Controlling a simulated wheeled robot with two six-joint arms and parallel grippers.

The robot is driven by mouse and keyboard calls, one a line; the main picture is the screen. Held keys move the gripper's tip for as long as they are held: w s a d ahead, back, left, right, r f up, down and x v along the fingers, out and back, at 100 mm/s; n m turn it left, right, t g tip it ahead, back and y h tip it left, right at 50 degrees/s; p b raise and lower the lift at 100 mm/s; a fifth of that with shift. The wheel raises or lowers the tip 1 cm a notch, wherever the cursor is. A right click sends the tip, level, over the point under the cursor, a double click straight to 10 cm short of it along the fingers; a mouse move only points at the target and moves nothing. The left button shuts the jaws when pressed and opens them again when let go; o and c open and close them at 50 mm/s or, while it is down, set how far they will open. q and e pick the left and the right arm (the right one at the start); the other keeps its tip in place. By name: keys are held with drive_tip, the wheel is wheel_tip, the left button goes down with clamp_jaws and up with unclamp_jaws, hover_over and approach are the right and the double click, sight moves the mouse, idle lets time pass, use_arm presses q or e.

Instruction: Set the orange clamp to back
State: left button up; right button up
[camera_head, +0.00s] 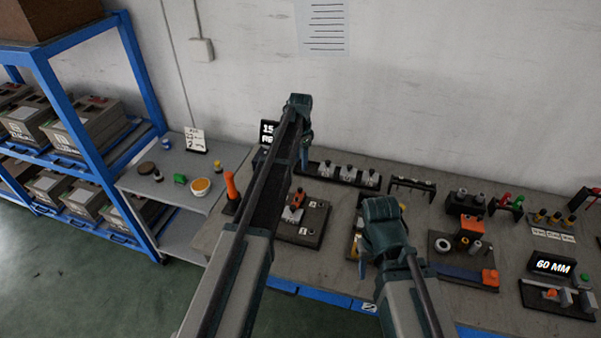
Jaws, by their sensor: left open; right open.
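Several parts are orange, and I cannot tell for sure which is the clamp. One small orange part (298,200) sits with a grey metal piece on a dark board (313,228), just right of my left arm. Another orange part (472,223) stands on a dark plate further right, and an orange block (490,278) is at the end of a blue bar. My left gripper (305,160) hangs above the bench behind the dark board, holding nothing visible. My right gripper (363,266) is low over the bench between the boards, partly hidden by its arm; its fingers are hard to see.
An orange-handled tool (231,187) stands at the bench's left end. A row of grey fixtures (346,173) lies along the back. A "60 MM" sign (552,264) is at right. A blue rack (85,150) and grey side table (165,188) stand left.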

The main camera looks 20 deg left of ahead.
sight(300, 189)
use_arm(q)
drive_tip(key=shift+w+a, duration=0.1)
wheel_tip(300, 189, down, 14)
drive_tip(key=b, duration=1.4)
drive_tip(key=shift+r, duration=0.15)
drive_tip(key=shift+r, duration=0.1)
drive_tip(key=shift+c, duration=0.3)
clamp_jaws()
